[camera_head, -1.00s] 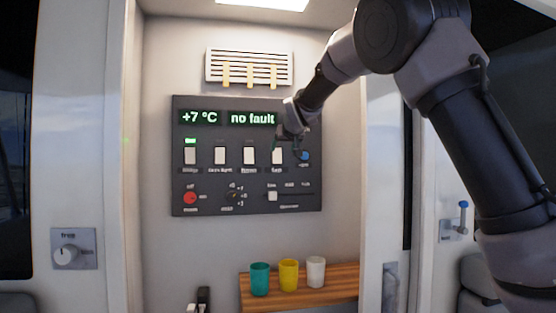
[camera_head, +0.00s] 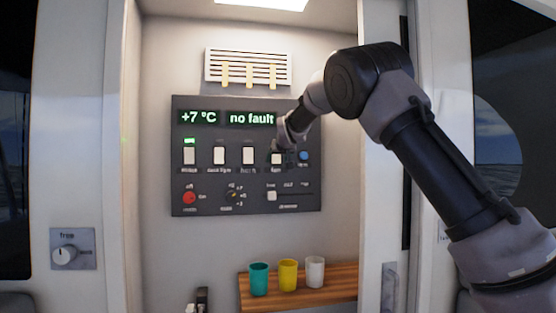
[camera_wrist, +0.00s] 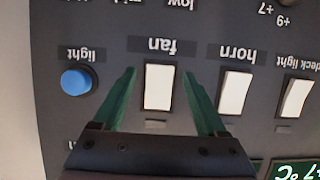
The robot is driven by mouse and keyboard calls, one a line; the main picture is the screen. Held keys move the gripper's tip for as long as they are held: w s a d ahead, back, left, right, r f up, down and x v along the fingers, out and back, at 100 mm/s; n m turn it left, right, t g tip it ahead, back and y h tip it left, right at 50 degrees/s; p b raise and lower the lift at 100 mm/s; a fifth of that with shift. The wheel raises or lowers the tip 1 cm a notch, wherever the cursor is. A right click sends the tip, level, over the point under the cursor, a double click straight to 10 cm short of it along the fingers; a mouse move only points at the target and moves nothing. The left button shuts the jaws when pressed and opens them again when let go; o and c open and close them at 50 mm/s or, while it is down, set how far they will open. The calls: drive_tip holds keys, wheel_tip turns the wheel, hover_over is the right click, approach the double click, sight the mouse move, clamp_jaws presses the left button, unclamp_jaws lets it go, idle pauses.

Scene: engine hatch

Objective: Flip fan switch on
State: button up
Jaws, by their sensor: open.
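The fan switch (camera_wrist: 158,87) is a white rocker on the dark control panel (camera_head: 247,202). The wrist view shows the panel upside down, with the label "fan" beside the rocker. My gripper (camera_wrist: 158,73) is open, with one green finger on each side of the fan switch; I cannot tell whether they touch the panel. The small indicator bar (camera_wrist: 155,124) by the fan switch is dark. In the head view the fan switch (camera_head: 277,159) shows just left of my gripper (camera_head: 290,150), whose tips are hard to make out there.
The horn switch (camera_wrist: 234,92) and deck light switch (camera_wrist: 297,98) are on one side, the blue light button (camera_wrist: 76,82) on the other. A red knob (camera_head: 190,197) is lower on the panel. Teal (camera_head: 259,279), yellow (camera_head: 288,275) and white (camera_head: 315,271) cups stand on a wooden shelf (camera_head: 340,288).

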clamp_jaws()
drive_tip(key=shift+a+f+t, duration=0.1)
drive_tip(key=shift+f+t, duration=0.25)
drive_tip(key=shift+t, duration=0.45)
drive_tip(key=shift+w+f+t+y, duration=0.15)
drive_tip(key=shift+t+y, duration=0.25)
drive_tip(key=shift+t, duration=0.4)
unclamp_jaws()
